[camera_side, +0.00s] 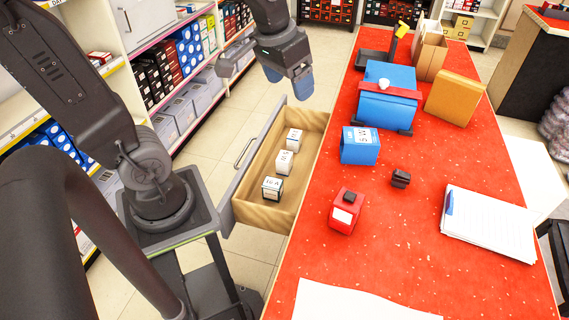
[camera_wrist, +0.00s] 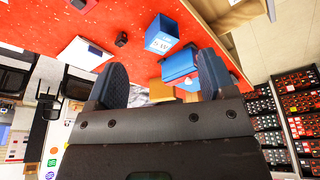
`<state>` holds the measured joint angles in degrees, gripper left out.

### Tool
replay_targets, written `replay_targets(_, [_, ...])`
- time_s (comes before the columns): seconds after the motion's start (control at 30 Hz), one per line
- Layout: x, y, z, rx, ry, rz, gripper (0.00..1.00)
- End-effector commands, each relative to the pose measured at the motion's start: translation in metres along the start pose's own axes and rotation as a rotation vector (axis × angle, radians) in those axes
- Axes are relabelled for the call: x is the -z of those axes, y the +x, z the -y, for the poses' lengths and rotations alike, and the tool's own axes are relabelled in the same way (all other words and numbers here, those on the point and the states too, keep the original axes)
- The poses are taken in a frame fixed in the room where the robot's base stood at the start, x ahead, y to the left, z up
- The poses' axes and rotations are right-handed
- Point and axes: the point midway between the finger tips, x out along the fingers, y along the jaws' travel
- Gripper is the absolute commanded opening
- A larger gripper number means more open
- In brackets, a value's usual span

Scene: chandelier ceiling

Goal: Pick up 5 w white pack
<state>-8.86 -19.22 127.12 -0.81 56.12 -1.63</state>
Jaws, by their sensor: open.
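Three small white packs stand in a row in the open wooden drawer (camera_side: 250,213) in the side view: a near pack (camera_side: 272,188) with a dark lower edge, a middle pack (camera_side: 284,162) and a far pack (camera_side: 294,141). Their labels are too small to read surely; the near one looks like "10 A". My gripper (camera_side: 288,80) is open and empty, above and beyond the far end of the drawer. Its blue fingertips stand apart in the wrist view (camera_wrist: 162,80). No white pack shows clearly in the wrist view.
The red counter (camera_side: 400,235) right of the drawer holds a blue box (camera_side: 358,152) with a white label, a red box (camera_side: 346,212), a small black item (camera_side: 401,179), a larger blue case (camera_side: 387,85) and a paper pad (camera_side: 488,222). Stocked shelves (camera_side: 178,65) stand at left.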

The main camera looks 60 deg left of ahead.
Motion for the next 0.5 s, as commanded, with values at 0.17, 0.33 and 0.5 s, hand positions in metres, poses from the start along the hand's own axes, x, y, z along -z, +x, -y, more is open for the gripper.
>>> replay_targets(0.17, [0.053,0.040,0.033,0.019,-0.130,0.145,0.77])
replay_targets(0.33, [0.090,0.090,0.073,0.026,-0.250,0.273,0.77])
replay_targets(0.5, [0.111,0.152,0.121,0.023,-0.371,0.399,0.77])
